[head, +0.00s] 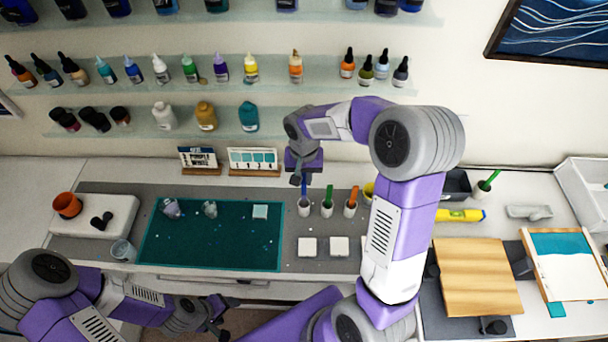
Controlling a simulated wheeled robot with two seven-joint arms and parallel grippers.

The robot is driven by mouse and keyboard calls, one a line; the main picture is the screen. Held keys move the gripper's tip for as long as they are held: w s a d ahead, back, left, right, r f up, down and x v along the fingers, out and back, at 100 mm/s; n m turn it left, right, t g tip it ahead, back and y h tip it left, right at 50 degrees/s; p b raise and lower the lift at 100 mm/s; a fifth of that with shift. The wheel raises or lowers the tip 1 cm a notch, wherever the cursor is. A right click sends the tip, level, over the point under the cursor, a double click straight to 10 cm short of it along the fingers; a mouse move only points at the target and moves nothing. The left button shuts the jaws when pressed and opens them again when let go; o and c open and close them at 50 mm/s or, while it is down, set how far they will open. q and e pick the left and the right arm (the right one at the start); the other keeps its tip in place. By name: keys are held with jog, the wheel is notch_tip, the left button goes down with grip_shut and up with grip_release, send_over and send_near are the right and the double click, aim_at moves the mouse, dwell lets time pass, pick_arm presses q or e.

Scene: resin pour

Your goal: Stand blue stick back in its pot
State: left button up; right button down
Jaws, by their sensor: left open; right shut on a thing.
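The blue stick (304,190) is upright below my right gripper (303,180), which is shut on its upper part. The stick's lower end is at the mouth of a small white pot (304,209); I cannot tell how deep it reaches. My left gripper (222,315) is open and empty, low in the head view in front of the table's front edge.
White pots with a green stick (329,194) and an orange stick (353,194) stand close to the right. A teal mat (190,250) lies to the left. Two white tiles (307,246) lie in front. Two small cards (253,160) stand behind.

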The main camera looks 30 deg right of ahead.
jog(key=shift+f+b, duration=2.2)
jog(key=shift+f, duration=0.7)
jog(key=c, duration=1)
grip_release()
jog(key=shift+r, duration=0.15)
notch_tip(320, 180, up, 7)
send_over(304, 188)
jog(key=shift+r+p, duration=0.2)
jog(key=shift+p, duration=0.15)
